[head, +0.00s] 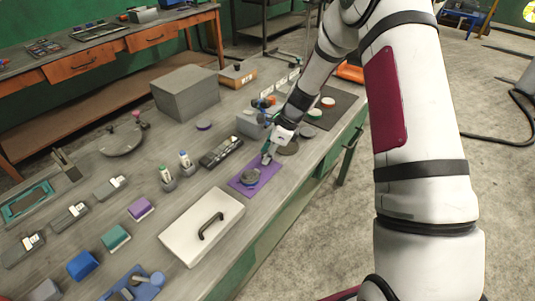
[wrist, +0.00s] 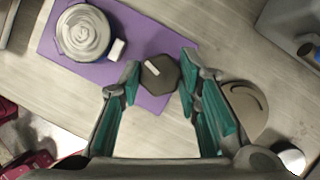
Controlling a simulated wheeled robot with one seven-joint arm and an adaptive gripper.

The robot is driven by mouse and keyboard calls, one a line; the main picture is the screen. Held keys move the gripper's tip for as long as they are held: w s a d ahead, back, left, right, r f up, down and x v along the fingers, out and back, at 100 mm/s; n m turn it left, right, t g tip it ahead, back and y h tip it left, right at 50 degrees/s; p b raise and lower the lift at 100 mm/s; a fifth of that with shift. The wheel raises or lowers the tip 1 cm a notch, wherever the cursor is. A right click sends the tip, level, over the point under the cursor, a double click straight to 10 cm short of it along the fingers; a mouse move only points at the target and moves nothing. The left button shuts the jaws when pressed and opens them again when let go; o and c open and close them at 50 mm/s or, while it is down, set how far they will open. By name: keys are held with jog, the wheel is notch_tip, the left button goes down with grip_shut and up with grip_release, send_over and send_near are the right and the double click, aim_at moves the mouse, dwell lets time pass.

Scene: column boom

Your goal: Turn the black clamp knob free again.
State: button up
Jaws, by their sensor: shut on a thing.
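The black clamp knob (wrist: 159,75) is a dark six-sided piece with a white mark on top, seen in the wrist view at the edge of a purple mat (wrist: 118,72). My gripper (wrist: 160,72) is shut on it, one teal-padded finger on each side. A round grey ribbed piece with a small white block (wrist: 84,34) sits on the mat, left of the knob. In the head view my gripper (head: 267,157) reaches down at the back end of the purple mat (head: 268,171); the knob cannot be made out there.
A grey-brown disc (wrist: 244,108) lies right of my fingers. A black connector strip (head: 221,152) and a grey block (head: 186,92) stand to the left.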

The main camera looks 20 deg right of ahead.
jog(key=n+b, duration=0.1)
jog(key=n, duration=0.1)
jog(key=n+g+b, duration=0.2)
jog(key=n, duration=0.1)
jog(key=shift+w+f+n+b, duration=0.15)
jog(key=shift+w+n+b, duration=0.15)
jog(key=shift+b, duration=0.1)
jog(key=n+g+b, duration=0.2)
jog(key=n+b, duration=0.1)
jog(key=n, duration=0.2)
jog(key=n+b, duration=0.1)
jog(key=n, duration=0.2)
jog(key=n+g+h+b, duration=0.1)
jog(key=n, duration=0.1)
jog(key=shift+w+a+n+g+h, duration=0.1)
jog(key=shift+n+g+h, duration=0.2)
jog(key=shift+n, duration=0.1)
jog(key=n, duration=0.2)
jog(key=n+h+b, duration=0.1)
jog(key=n, duration=0.1)
jog(key=shift+a+n+g+h, duration=0.1)
jog(key=shift+n+g+h, duration=0.2)
jog(key=shift+n+g, duration=0.1)
jog(key=shift+b, duration=0.3)
jog(key=o, duration=1.1)
jog(key=shift+o, duration=0.2)
